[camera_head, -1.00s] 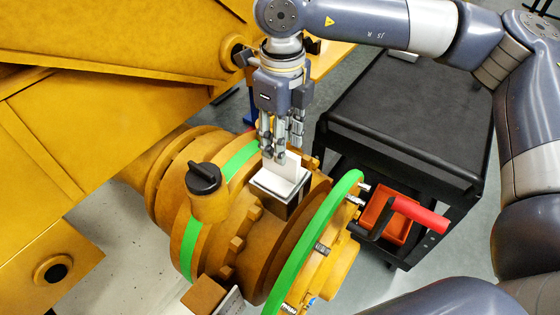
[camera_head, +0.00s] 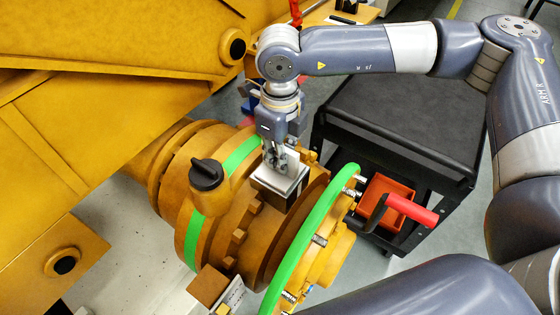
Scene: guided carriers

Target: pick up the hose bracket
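The hose bracket (camera_head: 278,188), a pale-topped metal piece with a dark front and an upright plate, sits on top of the yellow hub (camera_head: 252,218). My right gripper (camera_head: 275,163) comes down from above. Its fingers are close together at the upright plate and look shut on it, partly hiding it. The bracket still appears to rest on the hub; I see no clear gap below it. My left gripper is not in view.
A black cart (camera_head: 405,115) stands at the right, with a red tray (camera_head: 392,198) and a red-handled tool (camera_head: 411,209) at its near side. A black knob (camera_head: 206,174) rises left of the bracket. A green-rimmed flange (camera_head: 318,232) stands to its right.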

